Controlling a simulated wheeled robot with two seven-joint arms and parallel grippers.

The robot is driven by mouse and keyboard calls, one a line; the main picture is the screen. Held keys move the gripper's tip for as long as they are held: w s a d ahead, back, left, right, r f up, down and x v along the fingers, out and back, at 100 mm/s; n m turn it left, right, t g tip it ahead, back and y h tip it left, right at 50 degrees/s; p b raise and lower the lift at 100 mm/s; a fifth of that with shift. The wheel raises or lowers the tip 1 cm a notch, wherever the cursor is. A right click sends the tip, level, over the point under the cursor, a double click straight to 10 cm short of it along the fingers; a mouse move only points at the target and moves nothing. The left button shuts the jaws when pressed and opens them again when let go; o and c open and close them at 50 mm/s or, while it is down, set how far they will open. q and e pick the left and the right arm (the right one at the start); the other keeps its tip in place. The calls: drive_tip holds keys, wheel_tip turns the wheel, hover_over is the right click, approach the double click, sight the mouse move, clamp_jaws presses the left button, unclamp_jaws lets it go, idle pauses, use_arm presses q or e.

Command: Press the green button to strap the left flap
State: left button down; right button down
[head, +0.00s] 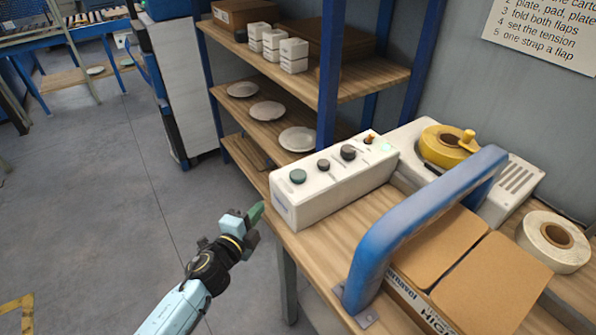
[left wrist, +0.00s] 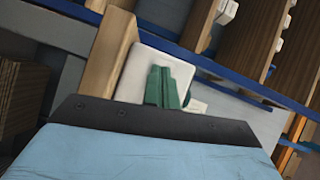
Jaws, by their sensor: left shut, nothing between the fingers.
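The green button (head: 298,176) is on the sloped front panel of a white control box (head: 335,190), at the panel's left end. Two dark knobs and an orange light sit further along it. My left gripper (head: 256,214) has green fingers, is shut and empty, and is just left of the box's near end, apart from the button. In the left wrist view the shut green fingers (left wrist: 163,86) show in front of the white box end (left wrist: 150,72). The carton (head: 485,285) lies under a blue arch (head: 425,215), its flaps folded down. My right gripper is not in view.
A yellow tape reel (head: 447,147) is on the white machine behind the box. A white roll (head: 553,242) lies at the right. Shelves hold white plates (head: 267,111) and small white blocks (head: 294,54). The floor left of the bench is clear.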

sight(294, 176)
use_arm(q)
drive_tip(key=d+r+m+h, duration=0.2)
drive_tip(key=r+m, duration=0.1)
drive_tip(key=r, duration=0.1)
drive_tip(key=w+d+r+m+h, duration=0.1)
drive_tip(key=d+r+m+h, duration=0.1)
drive_tip(key=r+m, duration=0.1)
drive_tip(key=d+r+m+h, duration=0.2)
drive_tip(key=d+r+m, duration=0.1)
drive_tip(key=r, duration=0.3)
drive_tip(key=shift+w+r+m+g, duration=0.1)
drive_tip(key=shift+w+m+g, duration=0.2)
drive_tip(key=shift+w+g, duration=0.1)
drive_tip(key=d+r+m+g+h, duration=0.1)
drive_tip(key=d+r+m+g, duration=0.3)
drive_tip(key=m, duration=0.5)
drive_tip(key=d+r+m+g, duration=0.25)
drive_tip(key=m+g, duration=0.25)
drive_tip(key=m, duration=0.4)
drive_tip(key=w+a+m+y, duration=0.1)
drive_tip(key=m+y, duration=0.1)
drive_tip(key=w+a+r+m+y, duration=0.1)
drive_tip(key=a+m+y, duration=0.1)
drive_tip(key=a+m+y+p, duration=0.1)
drive_tip(key=m+y, duration=0.1)
drive_tip(key=shift+w+a+r+y, duration=0.2)
drive_tip(key=shift+w+a+y, duration=0.05)
drive_tip(key=shift+w+y, duration=0.15)
drive_tip(key=shift+f, duration=0.15)
